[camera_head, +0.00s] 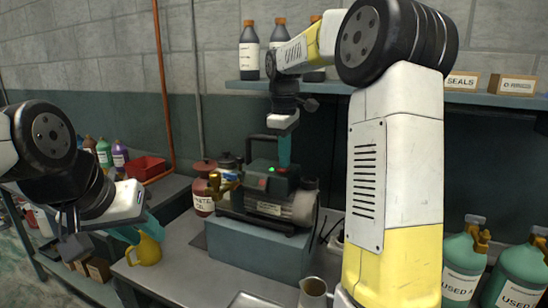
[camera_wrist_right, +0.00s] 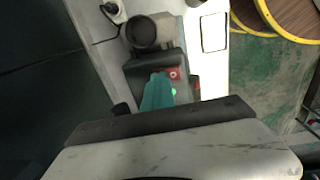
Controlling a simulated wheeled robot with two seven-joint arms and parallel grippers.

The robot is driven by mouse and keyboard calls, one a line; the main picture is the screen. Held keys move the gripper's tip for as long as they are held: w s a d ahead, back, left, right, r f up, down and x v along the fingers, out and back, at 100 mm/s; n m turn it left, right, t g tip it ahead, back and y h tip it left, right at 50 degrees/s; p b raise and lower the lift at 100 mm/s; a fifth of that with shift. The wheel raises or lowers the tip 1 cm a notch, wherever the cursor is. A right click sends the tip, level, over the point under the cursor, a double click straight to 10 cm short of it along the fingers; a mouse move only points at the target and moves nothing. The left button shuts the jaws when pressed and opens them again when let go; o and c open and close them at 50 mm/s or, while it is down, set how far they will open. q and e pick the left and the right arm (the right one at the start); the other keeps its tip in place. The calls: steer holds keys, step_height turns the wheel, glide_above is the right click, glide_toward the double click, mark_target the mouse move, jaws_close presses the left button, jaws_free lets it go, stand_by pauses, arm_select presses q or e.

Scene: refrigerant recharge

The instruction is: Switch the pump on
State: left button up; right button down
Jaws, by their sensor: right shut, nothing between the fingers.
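The pump (camera_head: 265,209), dark green and grey with a silver motor end, stands on a blue-grey block on the bench. A red switch (camera_wrist_right: 173,74) and a lit green lamp (camera_wrist_right: 173,92) show on its top in the right wrist view; the green lamp also shows in the head view (camera_head: 262,183). My right gripper (camera_head: 284,163) is shut and empty, its teal fingers pointing down at the pump's top beside the switch. I cannot tell whether they touch it. My left gripper (camera_head: 137,232) looks open, its teal fingers apart near the yellow jug (camera_head: 146,251).
A red-brown jar (camera_head: 204,190) and brass fittings (camera_head: 222,185) stand left of the pump. A metal cup (camera_head: 314,292) is at the bench front. A shelf (camera_head: 350,88) holds bottles and small boxes. My right forearm hides the middle right.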

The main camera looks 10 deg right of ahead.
mark_target(281, 170)
steer(key=shift+s+f, duration=0.1)
steer(key=shift+f, duration=0.15)
steer(key=shift+s+a, duration=0.45)
steer(key=shift+s, duration=0.15)
steer(key=shift+r, duration=0.15)
steer(key=shift+a+r, duration=0.1)
steer(key=shift+r, duration=0.2)
step_height(281, 170, up, 14)
steer(key=shift+s+f, duration=0.25)
steer(key=shift+s, duration=0.1)
steer(key=shift+a, duration=0.1)
